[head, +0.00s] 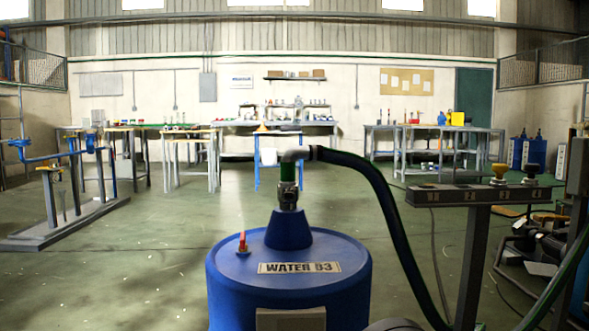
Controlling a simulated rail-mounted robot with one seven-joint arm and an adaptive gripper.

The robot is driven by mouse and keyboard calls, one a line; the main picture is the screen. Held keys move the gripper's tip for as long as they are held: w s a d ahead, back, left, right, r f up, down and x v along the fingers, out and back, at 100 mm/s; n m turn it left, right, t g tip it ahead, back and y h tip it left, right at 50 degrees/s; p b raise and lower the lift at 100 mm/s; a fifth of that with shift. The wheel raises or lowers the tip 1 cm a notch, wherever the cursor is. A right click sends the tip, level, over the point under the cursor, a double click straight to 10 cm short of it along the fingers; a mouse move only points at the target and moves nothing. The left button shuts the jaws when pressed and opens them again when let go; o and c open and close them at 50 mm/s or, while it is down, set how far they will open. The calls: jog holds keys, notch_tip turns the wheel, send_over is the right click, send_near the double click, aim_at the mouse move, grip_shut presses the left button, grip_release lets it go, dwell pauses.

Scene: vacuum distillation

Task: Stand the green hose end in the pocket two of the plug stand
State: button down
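The green hose (375,180) arches over from the lower right. Its end, a grey elbow (297,154) with a green band (288,172) below, points down at the metal coupling (288,195) on top of the blue drum (290,285) labelled WATER; it looks seated there. The plug stand (455,196) is a grey bar on a post at the right. The pocket numbers are too small to read. My gripper is not in view.
A small red-handled valve (242,243) stands on the drum lid. A blue pipe rig (60,155) stands at the left. Workbenches line the far wall. The floor between the drum and benches is mostly clear. Dark equipment (530,245) stands at the lower right.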

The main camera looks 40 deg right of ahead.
jog(key=c, duration=2.3)
grip_release()
jog(key=o, duration=1.4)
jog(key=shift+c, duration=0.2)
